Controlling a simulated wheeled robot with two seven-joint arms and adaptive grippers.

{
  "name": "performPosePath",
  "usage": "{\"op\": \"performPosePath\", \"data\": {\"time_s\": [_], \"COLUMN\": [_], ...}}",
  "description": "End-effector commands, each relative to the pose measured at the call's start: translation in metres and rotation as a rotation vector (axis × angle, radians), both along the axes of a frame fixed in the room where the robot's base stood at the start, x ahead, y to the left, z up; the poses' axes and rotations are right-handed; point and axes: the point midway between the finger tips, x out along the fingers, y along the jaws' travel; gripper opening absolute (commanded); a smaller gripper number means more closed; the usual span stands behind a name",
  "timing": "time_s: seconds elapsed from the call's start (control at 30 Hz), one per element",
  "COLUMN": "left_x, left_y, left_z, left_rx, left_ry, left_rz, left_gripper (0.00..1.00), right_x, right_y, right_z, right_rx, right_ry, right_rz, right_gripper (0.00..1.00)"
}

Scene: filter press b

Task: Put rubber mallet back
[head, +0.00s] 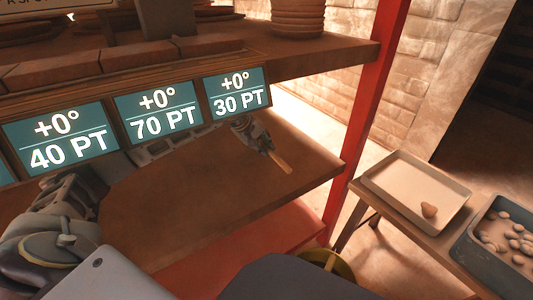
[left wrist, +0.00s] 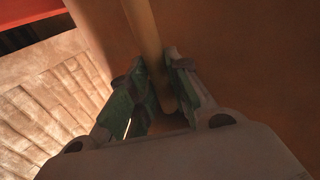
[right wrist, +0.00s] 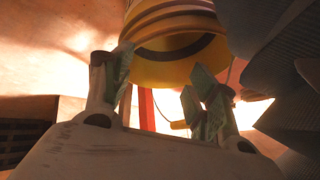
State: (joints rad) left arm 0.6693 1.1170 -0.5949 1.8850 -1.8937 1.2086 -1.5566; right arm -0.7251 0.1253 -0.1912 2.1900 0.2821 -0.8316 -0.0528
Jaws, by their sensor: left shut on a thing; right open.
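In the left wrist view the handle (left wrist: 146,35) runs between the fingertips (left wrist: 158,72). I cannot make out the mallet's head in any view. Whether the handle touches the board is unclear. My right gripper (right wrist: 163,70) is open and empty in the right wrist view, below a yellow round vessel (right wrist: 175,45). It does not show in the head view.
Signs read 40 PT (head: 55,138), 70 PT (head: 158,110) and 30 PT (head: 237,92) along the upper shelf's edge. A red post (head: 365,110) stands right of the shelf. A side table holds a pale tray (head: 405,185) and a dark bin of stones (head: 465,250).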

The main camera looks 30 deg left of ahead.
Motion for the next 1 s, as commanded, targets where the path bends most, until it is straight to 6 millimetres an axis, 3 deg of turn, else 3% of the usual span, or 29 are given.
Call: {"op": "performPosePath", "data": {"time_s": [0.7,1.0], "left_x": [0.003,0.003], "left_y": [-0.008,-0.008], "left_z": [-0.032,-0.034], "left_rx": [-0.001,0.0], "left_ry": [-0.003,-0.003], "left_rz": [-0.009,-0.01], "left_gripper": [0.0,0.0], "right_x": [0.003,0.003], "right_y": [0.003,0.003], "right_z": [-0.016,-0.017], "right_rx": [0.019,0.022], "right_ry": [-0.021,-0.02], "right_rz": [0.006,0.007], "right_gripper": [0.58,0.58]}}
